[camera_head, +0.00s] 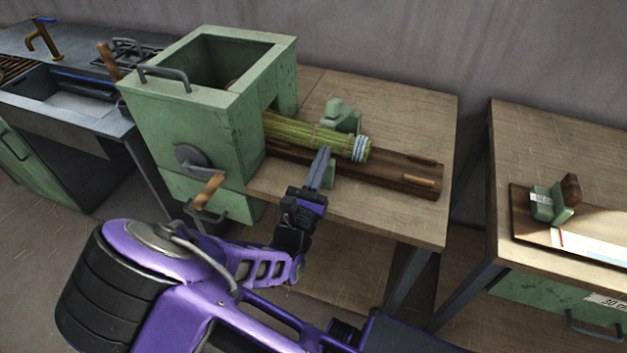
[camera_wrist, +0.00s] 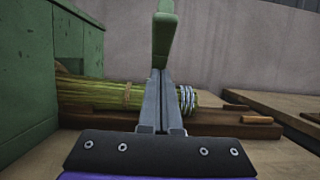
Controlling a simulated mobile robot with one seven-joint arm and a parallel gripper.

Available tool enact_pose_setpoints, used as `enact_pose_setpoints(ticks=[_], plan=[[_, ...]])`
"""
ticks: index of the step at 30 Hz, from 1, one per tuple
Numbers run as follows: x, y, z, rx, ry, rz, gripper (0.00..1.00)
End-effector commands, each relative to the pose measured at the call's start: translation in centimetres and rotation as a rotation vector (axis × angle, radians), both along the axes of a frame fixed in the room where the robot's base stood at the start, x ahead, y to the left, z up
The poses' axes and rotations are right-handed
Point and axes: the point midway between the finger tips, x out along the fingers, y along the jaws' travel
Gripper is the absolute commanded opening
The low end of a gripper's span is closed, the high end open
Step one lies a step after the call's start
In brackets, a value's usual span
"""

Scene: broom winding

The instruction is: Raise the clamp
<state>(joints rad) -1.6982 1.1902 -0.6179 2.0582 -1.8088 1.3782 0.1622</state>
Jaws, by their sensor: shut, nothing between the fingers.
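A bundle of green broom straw (camera_head: 310,133) lies along a dark wooden board, bound with string and a pale winding near its right end. It also shows in the wrist view (camera_wrist: 100,93). The green clamp (camera_head: 341,114) stands at the bundle, its upper part behind it and a lower green part in front. In the wrist view, a green clamp part (camera_wrist: 163,38) rises above my fingertips. My gripper (camera_head: 323,153) is shut and empty, its fingers in front of the bundle near the clamp. The fingers (camera_wrist: 160,75) hide part of the bundle and clamp. I cannot tell whether they touch the clamp.
A green machine box (camera_head: 181,129) with a wooden-handled crank (camera_head: 207,191) stands left of the bundle. The wooden table (camera_head: 405,112) is bare behind the board (camera_head: 395,173). A second table on the right holds a small green device (camera_head: 549,203). A sink counter stands far left.

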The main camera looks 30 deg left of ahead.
Motion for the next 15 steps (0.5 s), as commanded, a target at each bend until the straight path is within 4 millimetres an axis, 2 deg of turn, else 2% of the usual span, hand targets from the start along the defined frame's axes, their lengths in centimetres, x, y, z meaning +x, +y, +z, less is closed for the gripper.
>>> enact_pose_setpoints(ticks=[1,6,15], plan=[[0.7,0.1,0.7,0.002,-0.002,0.0,0.0],[1.5,0.2,2.8,0.002,-0.001,0.001,0.0],[1.9,0.2,3.8,0.001,0.001,-0.001,0.0]])
